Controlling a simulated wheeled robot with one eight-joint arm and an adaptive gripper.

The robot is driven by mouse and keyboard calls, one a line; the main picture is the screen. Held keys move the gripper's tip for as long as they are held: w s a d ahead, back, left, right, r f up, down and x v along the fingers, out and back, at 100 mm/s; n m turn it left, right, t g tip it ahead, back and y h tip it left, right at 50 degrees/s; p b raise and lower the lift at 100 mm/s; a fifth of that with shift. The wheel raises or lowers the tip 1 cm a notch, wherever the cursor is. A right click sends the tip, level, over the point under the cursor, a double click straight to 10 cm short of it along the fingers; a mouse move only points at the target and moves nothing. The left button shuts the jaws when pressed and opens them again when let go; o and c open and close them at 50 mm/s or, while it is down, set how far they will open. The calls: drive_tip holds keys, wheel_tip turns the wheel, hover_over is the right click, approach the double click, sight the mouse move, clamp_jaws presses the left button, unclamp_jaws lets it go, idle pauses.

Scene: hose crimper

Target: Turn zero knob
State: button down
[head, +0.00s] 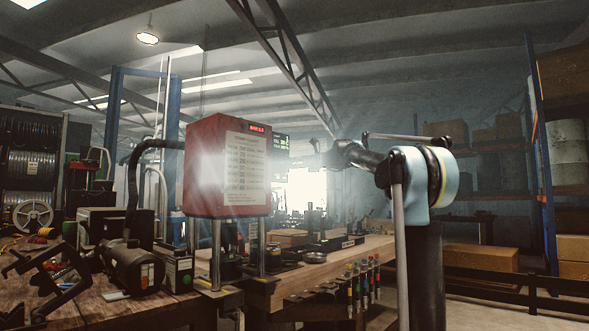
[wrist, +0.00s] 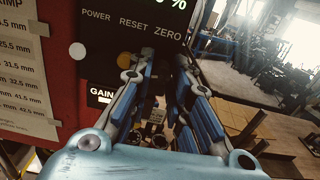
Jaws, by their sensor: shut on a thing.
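The red crimper box (head: 214,168) stands on the bench, and its dark control panel (wrist: 152,48) fills the upper middle of the wrist view. The panel carries the labels POWER, RESET and ZERO, with a white button (wrist: 77,52) and an orange button (wrist: 123,59) below the first two. My gripper (wrist: 156,66) is at the panel below the ZERO label, its blue-padded fingers either side of that spot. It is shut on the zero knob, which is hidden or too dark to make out. In the head view my gripper (head: 322,150) is at the box's right side.
A printed crimp chart (head: 244,170) is on the box's front. A GAIN label (wrist: 100,93) is lower on the panel, partly covered by the left finger. The wooden bench (head: 340,262) holds tools and small parts. Screwdrivers (head: 364,280) hang at its front edge.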

drive_tip(key=shift+n, duration=1.7)
drive_tip(key=c, duration=1.8)
unclamp_jaws()
drive_tip(key=shift+d, duration=0.1)
drive_tip(key=shift+v, duration=3.9)
drive_tip(key=shift+f, duration=0.15)
